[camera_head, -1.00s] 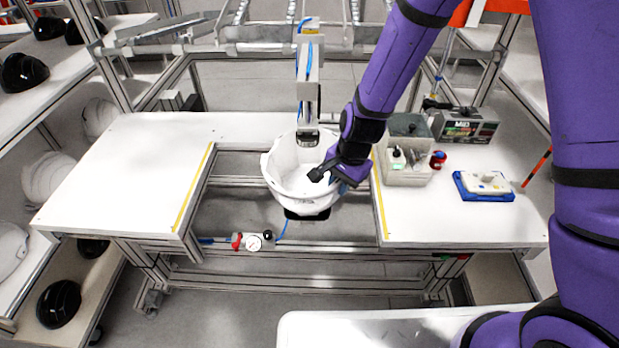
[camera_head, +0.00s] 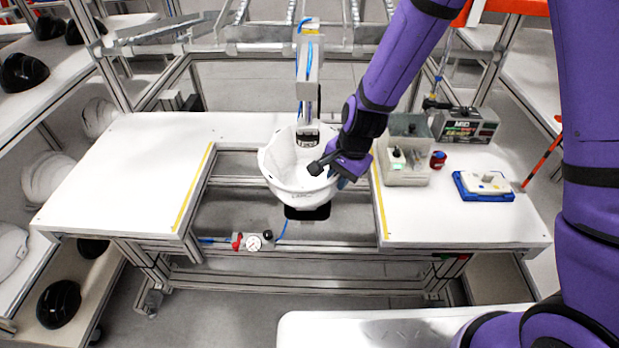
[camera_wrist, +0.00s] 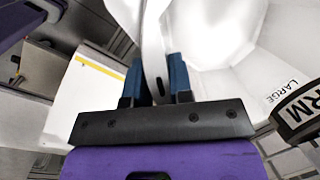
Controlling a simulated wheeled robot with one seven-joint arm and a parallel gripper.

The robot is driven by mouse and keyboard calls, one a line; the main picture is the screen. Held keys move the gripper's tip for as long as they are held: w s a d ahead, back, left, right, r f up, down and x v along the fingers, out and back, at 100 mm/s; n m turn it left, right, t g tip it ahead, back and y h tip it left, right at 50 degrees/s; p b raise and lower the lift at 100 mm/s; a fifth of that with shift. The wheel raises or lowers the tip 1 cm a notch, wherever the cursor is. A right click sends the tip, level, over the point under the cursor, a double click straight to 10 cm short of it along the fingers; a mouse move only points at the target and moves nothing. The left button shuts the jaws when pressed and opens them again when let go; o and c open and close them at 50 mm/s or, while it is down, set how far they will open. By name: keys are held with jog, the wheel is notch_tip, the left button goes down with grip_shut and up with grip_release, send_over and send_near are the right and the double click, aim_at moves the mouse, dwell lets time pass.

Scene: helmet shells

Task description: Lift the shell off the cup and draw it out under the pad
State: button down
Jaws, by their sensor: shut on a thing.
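The white shell (camera_head: 282,170) hangs open side up in the gap between the two table halves. My gripper (camera_head: 338,177) is shut on its right rim; in the wrist view the blue fingers (camera_wrist: 159,80) pinch the white shell wall (camera_wrist: 152,45).
The left table (camera_head: 130,170) is clear. A gauge and valve (camera_head: 254,242) sit on the front rail.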

jog(key=shift+w+a+r+t+y, duration=0.15)
jog(key=shift+w+a+r, duration=0.05)
jog(key=shift+r, duration=0.3)
jog(key=shift+w+a+r+t+y, duration=0.15)
jog(key=shift+r, duration=0.35)
jog(key=shift+w, duration=0.15)
